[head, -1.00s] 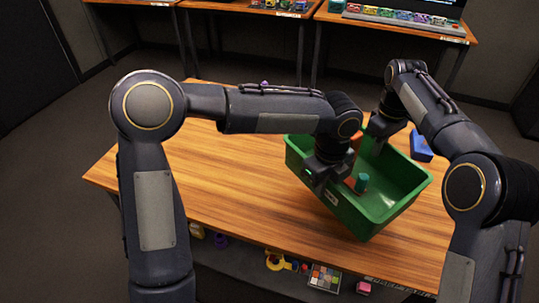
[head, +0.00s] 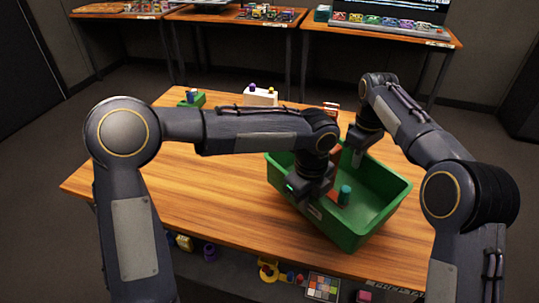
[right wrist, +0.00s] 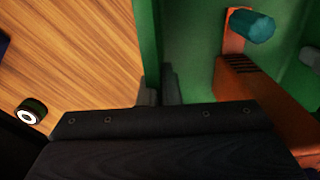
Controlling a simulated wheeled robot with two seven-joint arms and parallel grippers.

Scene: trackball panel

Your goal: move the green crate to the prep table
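The green crate (head: 372,238) is on the wooden table (head: 200,205) in front of me, at its right part. Inside are a teal-capped item (head: 345,194) and an orange-brown block; they also show in the right wrist view as a teal cap (right wrist: 252,27) and an orange-brown piece (right wrist: 250,85). My left gripper (head: 308,200) is at the crate's near left wall; its fingertips are hidden. My right gripper (head: 358,155) is at the far wall. In the right wrist view its fingers (right wrist: 160,92) sit on both sides of the crate wall, closed on it. Which table is the prep table I cannot tell.
A small green box (head: 192,100) and a white box (head: 260,96) stand at the table's back edge. More wooden tables with small items stand behind, one at the right (head: 385,34). Several loose items, such as a colour chart (head: 322,287), lie below the near edge. The table's left is clear.

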